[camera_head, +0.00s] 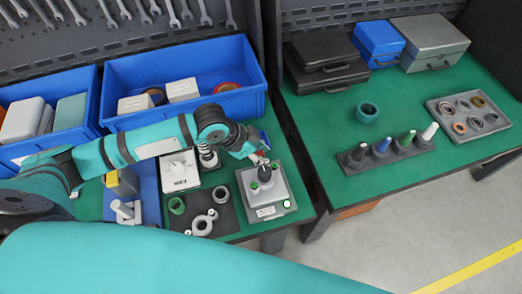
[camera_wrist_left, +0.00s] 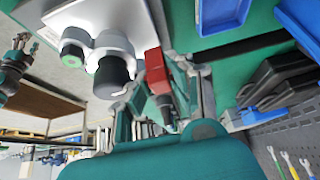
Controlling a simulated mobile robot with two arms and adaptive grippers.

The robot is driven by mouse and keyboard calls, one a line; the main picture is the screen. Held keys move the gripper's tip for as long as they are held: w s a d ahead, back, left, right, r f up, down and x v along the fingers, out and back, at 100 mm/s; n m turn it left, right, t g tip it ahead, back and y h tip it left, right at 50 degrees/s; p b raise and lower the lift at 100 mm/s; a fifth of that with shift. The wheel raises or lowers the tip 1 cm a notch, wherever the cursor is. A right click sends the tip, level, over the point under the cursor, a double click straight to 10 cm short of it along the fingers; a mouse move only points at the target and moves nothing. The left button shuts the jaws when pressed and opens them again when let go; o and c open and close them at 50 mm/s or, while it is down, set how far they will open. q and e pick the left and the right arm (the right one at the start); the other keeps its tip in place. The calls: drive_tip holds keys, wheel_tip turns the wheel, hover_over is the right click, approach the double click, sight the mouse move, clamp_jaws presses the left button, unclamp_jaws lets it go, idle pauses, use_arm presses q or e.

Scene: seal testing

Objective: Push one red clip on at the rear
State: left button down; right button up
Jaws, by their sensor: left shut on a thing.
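My left gripper (camera_head: 258,157) is above the rear edge of a grey test device (camera_head: 270,212) on the green bench. The device carries a dark round part (camera_head: 265,172) at its middle, with green-topped posts beside it and a green lamp at its front corner. In the left wrist view my left gripper (camera_wrist_left: 165,90) is shut on a red clip (camera_wrist_left: 155,70). The clip is close beside the black-capped part (camera_wrist_left: 112,76) and a green-topped post (camera_wrist_left: 72,55). I cannot tell whether the clip touches the device.
A dark mat (camera_head: 228,214) with rings and a white tray (camera_head: 180,184) lie left of the device.

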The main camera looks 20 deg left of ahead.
use_arm(q)
drive_tip(key=shift+s+d+f+g, duration=0.2)
drive_tip(key=shift+s+f, duration=0.25)
drive_tip(key=shift+s, duration=0.2)
drive_tip(key=shift+s+d+f+g, duration=0.1)
drive_tip(key=shift+s+f+g, duration=0.1)
drive_tip(key=shift+s+f, duration=0.3)
drive_tip(key=c, duration=1.1)
unclamp_jaws()
drive_tip(key=shift+s, duration=0.1)
drive_tip(key=shift+s+a+r, duration=0.1)
drive_tip(key=shift+s+r, duration=0.25)
drive_tip(key=shift+s, duration=0.15)
drive_tip(key=shift+w, duration=0.45)
use_arm(e)
drive_tip(key=shift+s+a, duration=0.1)
drive_tip(key=shift+s, duration=0.1)
use_arm(q)
drive_tip(key=shift+r, duration=0.15)
drive_tip(key=shift+r, duration=0.15)
wheel_tip(320, 180, up, 7)
drive_tip(key=p, duration=0.8)
drive_tip(key=shift+f, duration=0.2)
use_arm(e)
wheel_tip(320, 180, up, 8)
